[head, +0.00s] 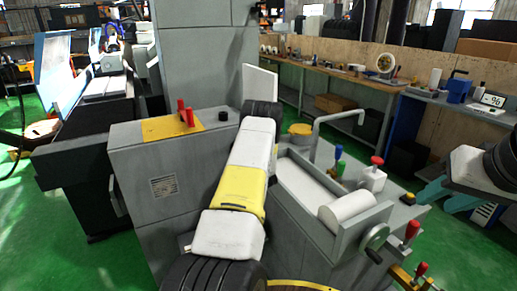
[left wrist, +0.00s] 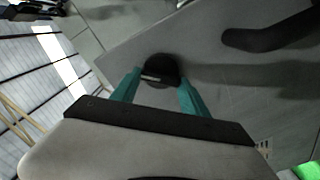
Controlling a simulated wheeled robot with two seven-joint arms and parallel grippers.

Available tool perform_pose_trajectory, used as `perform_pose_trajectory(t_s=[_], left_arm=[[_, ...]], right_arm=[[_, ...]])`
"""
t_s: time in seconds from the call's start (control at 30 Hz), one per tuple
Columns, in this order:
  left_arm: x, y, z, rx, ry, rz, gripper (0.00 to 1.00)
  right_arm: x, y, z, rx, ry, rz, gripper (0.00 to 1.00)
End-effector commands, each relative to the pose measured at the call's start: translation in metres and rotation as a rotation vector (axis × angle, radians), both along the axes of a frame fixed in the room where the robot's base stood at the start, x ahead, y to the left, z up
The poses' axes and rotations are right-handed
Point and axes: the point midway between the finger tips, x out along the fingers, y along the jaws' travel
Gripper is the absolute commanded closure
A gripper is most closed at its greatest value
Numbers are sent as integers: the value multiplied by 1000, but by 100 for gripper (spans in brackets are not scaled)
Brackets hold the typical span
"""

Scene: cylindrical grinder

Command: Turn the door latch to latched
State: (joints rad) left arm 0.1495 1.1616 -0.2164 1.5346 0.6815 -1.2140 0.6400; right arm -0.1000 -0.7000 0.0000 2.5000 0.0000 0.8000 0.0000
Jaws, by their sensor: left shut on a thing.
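The door latch (left wrist: 162,66) shows in the left wrist view as a dark round knob with a pale bar across it, on a flat grey panel (left wrist: 225,75). My left gripper (left wrist: 159,84) has its two teal fingers on either side of the knob and is shut on it. In the head view my left arm reaches away over the machine; its gripper and the latch are hidden there. My right gripper (head: 445,196) is at the right edge of the head view, its teal fingers apart and empty.
A grey machine bed with a white roller (head: 348,208), a handwheel (head: 375,238) and red-topped levers (head: 411,230) lies right of my left arm. A workbench (head: 335,75) runs along the back wall.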

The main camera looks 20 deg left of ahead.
Motion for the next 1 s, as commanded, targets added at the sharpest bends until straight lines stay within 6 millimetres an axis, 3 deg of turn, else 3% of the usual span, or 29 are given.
perform_pose_trajectory(t_s=[0.5, 1.0], left_arm=[[-1, 1, -2, -306, -356, 1, 88], [-1, 1, -3, -457, -533, 1, 88]], right_arm=[[0, 0, 0, 0, 0, 0, 64], [0, 0, 0, 0, 0, 0, 64]])
